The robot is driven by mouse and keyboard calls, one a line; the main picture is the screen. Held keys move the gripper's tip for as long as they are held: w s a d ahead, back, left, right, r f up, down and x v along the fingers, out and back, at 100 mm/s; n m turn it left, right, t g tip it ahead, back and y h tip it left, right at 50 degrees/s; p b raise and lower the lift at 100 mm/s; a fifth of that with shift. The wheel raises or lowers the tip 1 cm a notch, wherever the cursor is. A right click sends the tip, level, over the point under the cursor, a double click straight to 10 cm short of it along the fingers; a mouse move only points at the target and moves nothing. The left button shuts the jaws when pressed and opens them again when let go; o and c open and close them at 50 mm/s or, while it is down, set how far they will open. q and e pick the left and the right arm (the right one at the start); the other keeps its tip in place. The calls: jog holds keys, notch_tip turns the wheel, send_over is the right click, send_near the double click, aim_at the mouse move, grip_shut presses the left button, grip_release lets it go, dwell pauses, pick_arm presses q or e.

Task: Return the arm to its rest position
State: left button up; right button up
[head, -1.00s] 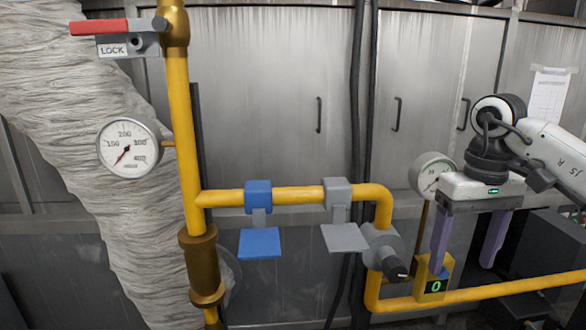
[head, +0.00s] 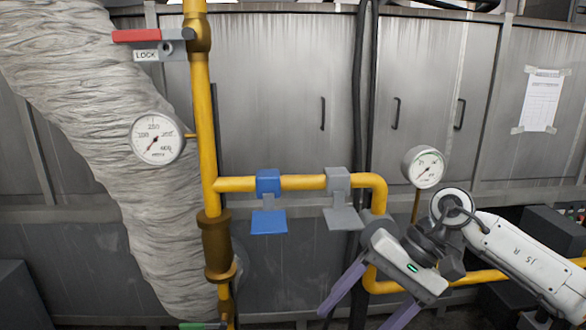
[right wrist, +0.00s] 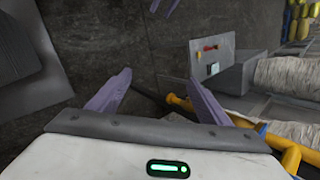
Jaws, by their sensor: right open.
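My right gripper (head: 355,318) hangs at the lower right of the head view, tilted, with its two purple fingers pointing down and left. It is open and empty, in front of the lower yellow pipe and below the grey valve knob. In the right wrist view its fingers (right wrist: 160,80) stand apart with nothing between them. Purple fingertips at the top edge of the right wrist view appear to be my left gripper (right wrist: 165,7); most of it is cut off. My left arm does not show in the head view.
A yellow pipe (head: 203,130) carries a red lock lever (head: 136,35), a blue clamp (head: 268,183) and a grey clamp (head: 338,179). Gauges stand at left (head: 157,138) and right (head: 423,167). Metal cabinets (head: 270,90) fill the back. A wrapped duct (head: 100,130) runs down the left.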

jog(key=s+a+r+m+t+y, duration=0.2)
jog(key=a+m+y, duration=0.4)
jog(key=a+m, duration=0.3)
jog(key=s+a+r+m+t+y, duration=0.25)
jog(key=a+m+y, duration=0.4)
jog(key=m, duration=0.35)
jog(key=w+d+f+m+t+h+p, duration=0.1)
jog(key=d+f+m+t+h, duration=0.6)
jog(key=m, duration=1)
jog(key=d+f+m+t+h+p, duration=0.1)
jog(key=d+f+m+t+h, duration=0.45)
jog(key=f+m, duration=0.85)
jog(key=s+d+f+m+g+h, duration=0.2)
jog(key=s+d+f+m+g, duration=0.1)
jog(key=s+f+m, duration=0.3)
jog(key=s+d+f+m+g+h, duration=0.2)
jog(key=s+d+f+m, duration=0.3)
jog(key=s+m, duration=0.6)
jog(key=shift+s+f+g+h, duration=0.2)
jog(key=shift+f+g+h, duration=0.1)
jog(key=shift+f+g, duration=0.6)
jog(key=shift+r, duration=0.1)
